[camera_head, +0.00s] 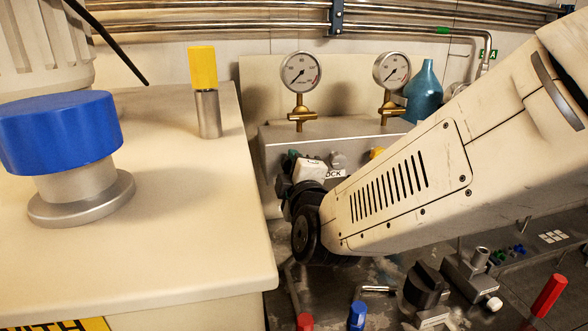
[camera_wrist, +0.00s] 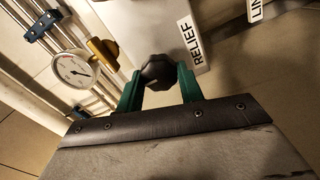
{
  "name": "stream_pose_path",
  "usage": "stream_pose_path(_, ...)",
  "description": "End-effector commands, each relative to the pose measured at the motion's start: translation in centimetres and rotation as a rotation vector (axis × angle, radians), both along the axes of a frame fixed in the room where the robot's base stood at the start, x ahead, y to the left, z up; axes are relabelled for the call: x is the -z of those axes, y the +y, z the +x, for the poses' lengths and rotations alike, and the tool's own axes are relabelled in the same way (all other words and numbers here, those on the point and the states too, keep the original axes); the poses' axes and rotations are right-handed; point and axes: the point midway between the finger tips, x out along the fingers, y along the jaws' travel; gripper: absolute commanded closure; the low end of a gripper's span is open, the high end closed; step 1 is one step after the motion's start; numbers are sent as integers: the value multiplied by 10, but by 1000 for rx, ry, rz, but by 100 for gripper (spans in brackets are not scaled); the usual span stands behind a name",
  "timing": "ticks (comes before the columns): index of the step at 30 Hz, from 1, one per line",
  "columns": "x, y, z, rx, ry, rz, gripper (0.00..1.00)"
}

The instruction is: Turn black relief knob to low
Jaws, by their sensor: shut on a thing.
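The black relief knob (camera_wrist: 159,72) sits between the two green fingers of my gripper (camera_wrist: 160,85) in the wrist view. The fingers are shut on its sides. A white label reading RELIEF (camera_wrist: 190,39) is on the grey panel beside the knob. In the head view my gripper (camera_head: 290,160) reaches the front of the grey manifold block (camera_head: 275,145), and my wrist and arm hide the knob there. The knob's setting cannot be read in either view.
Two pressure gauges (camera_head: 301,72) (camera_head: 392,70) stand on the manifold, with a blue-green bottle (camera_head: 424,92) behind. A cream cabinet with a large blue knob (camera_head: 60,132) and a yellow-capped post (camera_head: 204,90) is on the left. Red and blue handles (camera_head: 357,315) stand below my arm.

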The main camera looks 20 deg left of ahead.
Motion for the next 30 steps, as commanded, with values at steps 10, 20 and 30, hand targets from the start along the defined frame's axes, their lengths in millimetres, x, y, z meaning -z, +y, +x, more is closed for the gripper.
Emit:
stream_pose_path(10,1,0,-1,-3,-3,-9,86)
stream_pose_path(20,1,0,0,-1,-3,-8,41)
stream_pose_path(30,0,-14,-24,-2,-3,-6,41)
